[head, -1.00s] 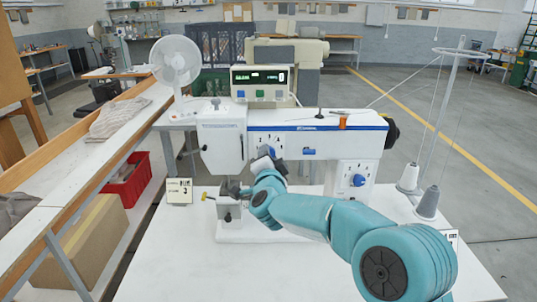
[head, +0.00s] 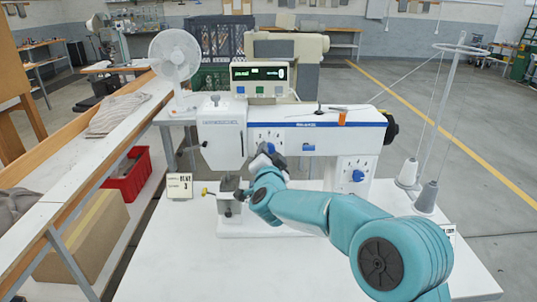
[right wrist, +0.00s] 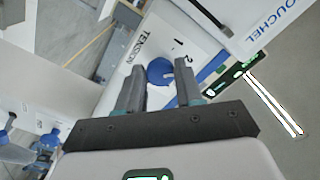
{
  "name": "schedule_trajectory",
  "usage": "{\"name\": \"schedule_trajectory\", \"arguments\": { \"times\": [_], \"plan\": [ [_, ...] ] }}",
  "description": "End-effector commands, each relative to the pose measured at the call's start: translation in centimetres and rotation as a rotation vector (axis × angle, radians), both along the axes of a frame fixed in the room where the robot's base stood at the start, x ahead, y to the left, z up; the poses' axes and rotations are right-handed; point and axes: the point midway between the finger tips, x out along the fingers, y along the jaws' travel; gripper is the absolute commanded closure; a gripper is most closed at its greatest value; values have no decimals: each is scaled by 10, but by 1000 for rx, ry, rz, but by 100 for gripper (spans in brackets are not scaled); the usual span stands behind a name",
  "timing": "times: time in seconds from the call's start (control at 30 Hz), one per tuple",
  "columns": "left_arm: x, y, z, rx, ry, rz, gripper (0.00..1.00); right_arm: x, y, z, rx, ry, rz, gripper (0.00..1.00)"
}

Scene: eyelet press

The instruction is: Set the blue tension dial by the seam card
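The blue tension dial (right wrist: 160,71) shows in the right wrist view on a white panel marked TENSION, with the numbers 1 and 2 beside it. My right gripper (right wrist: 160,85) is open, with one finger on each side of the dial and a visible gap to each. In the head view my right gripper (head: 267,158) is at the front of the white machine (head: 315,140) and largely covers the dial. The seam card (head: 179,186) stands at the left on the white table; a 3 seems to show on it, the rest is too small to read. My left gripper is not in view.
A second blue knob (head: 358,175) is on the machine's right column. A small clamp with a yellow-tipped lever (head: 229,190) stands below the gripper. Thread cones (head: 427,197) stand at the right. The front of the table (head: 230,270) is clear.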

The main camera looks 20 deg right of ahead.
Motion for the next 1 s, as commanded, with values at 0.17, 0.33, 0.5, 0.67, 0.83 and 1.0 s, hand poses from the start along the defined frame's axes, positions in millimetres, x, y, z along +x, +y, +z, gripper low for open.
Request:
{"name": "schedule_trajectory", "arguments": {
  "times": [0.17, 0.33, 0.5, 0.67, 0.83, 1.0],
  "plan": [
    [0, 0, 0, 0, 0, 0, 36, 0, 0, 1, 0, -2, -1, 41],
    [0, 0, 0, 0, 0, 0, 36, 0, 0, 0, 1, -1, -1, 41],
    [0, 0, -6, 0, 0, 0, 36, -12, 4, 0, 0, -2, 1, 41],
    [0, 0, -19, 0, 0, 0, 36, -46, 14, -2, 0, -2, 2, 41],
    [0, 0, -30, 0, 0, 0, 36, -91, 27, -2, 1, -3, 3, 41],
    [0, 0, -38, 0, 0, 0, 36, -128, 37, -1, 1, -3, 3, 41]
  ]
}}
